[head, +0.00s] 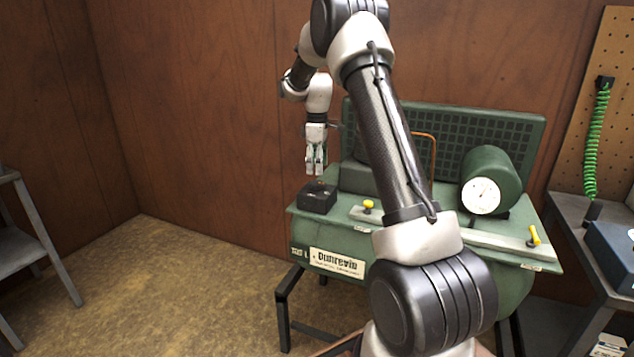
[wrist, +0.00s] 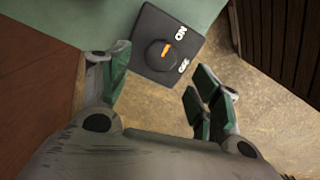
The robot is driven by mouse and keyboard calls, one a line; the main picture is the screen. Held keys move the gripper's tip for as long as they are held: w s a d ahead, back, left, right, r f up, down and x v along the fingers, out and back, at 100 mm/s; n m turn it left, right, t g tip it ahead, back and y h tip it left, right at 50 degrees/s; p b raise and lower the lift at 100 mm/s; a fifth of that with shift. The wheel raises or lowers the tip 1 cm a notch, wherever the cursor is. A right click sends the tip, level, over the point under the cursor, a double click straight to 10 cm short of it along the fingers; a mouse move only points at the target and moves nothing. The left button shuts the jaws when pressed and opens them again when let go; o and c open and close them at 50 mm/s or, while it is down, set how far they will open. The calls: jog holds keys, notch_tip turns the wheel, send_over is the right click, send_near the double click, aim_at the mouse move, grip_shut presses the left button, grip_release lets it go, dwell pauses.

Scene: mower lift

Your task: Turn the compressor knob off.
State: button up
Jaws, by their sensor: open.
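The compressor (head: 335,235) is a green machine on dark legs. A black switch box (head: 317,199) sits on its top at the left end. In the wrist view the box (wrist: 146,32) shows a round black knob (wrist: 158,58) with an orange mark, and white ON and OFF labels to its right. The orange mark slants up and right, nearer ON than OFF. My gripper (head: 316,170) points down just above the box, apart from it. In the wrist view my gripper (wrist: 160,78) is open and empty, with the knob beyond and between its fingertips.
Two yellow valve handles (head: 368,205) (head: 534,236), a copper pipe (head: 434,150) and a white-faced gauge (head: 481,196) are on the compressor. A green grille (head: 480,125) stands behind. A bench with a blue box (head: 612,252) is right; a grey shelf (head: 15,245) is left.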

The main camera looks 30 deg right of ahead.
aim_at(317, 182)
notch_tip(317, 182, down, 6)
jog(key=shift+s+f, duration=0.1)
jog(key=shift+f, duration=0.1)
jog(key=c, duration=1)
